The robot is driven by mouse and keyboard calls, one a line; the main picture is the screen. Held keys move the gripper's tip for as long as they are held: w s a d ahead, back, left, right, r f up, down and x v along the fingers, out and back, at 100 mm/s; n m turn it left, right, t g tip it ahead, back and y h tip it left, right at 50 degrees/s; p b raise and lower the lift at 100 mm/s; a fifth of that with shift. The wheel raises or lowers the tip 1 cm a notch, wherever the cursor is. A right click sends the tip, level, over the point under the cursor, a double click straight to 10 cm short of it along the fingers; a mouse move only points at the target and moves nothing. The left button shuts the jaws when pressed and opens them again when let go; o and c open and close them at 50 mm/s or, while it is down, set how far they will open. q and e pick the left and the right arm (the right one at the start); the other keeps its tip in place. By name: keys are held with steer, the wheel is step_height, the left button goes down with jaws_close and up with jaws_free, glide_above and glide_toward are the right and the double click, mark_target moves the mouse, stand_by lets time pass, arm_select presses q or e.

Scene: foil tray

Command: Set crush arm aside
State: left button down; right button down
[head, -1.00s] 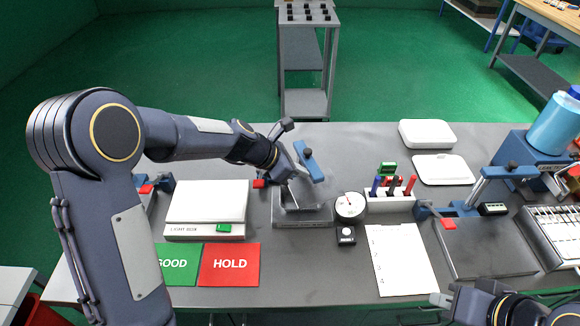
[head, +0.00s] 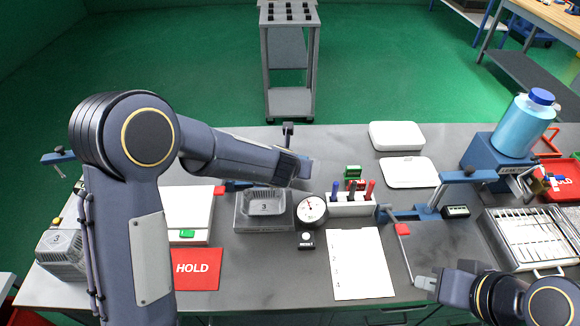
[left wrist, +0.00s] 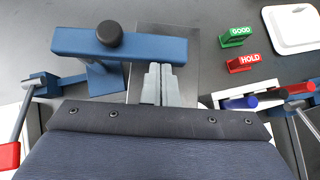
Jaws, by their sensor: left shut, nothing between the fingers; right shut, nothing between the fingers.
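The crush arm (left wrist: 165,45) is a blue bar with a black knob, lying across the upper left of the left wrist view. Its blue hinge bracket (left wrist: 40,85) is at that view's left. In the head view the bar is hidden behind my left arm; a blue hinge part (head: 238,186) shows beside the press plate (head: 245,223). A foil tray (head: 264,203) marked 3 sits uncovered on that plate. My left gripper (left wrist: 160,84) is shut and empty, its fingertips close beside the bar; contact is unclear. My right gripper (head: 425,283) is shut and empty at the lower right.
A dial gauge (head: 311,209) and marker rack (head: 352,208) stand right of the plate. A light box (head: 186,237) and red HOLD mat (head: 195,268) lie left. A paper sheet (head: 361,265) lies in front.

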mark_target(300, 156)
arm_select(q)
steer(key=shift+w+d+n+y, duration=0.25)
steer(key=shift+w+n+y, duration=0.15)
steer(key=shift+w+n, duration=0.1)
steer(key=shift+w+d+n+y, duration=0.25)
steer(key=shift+w+n+y, duration=0.15)
steer(key=shift+w+n, duration=0.1)
steer(key=shift+w+d+p, duration=0.15)
steer(key=shift+w+p, duration=0.2)
steer(key=shift+w, duration=0.3)
steer(key=shift+w+r, duration=0.1)
steer(key=shift+r, duration=0.05)
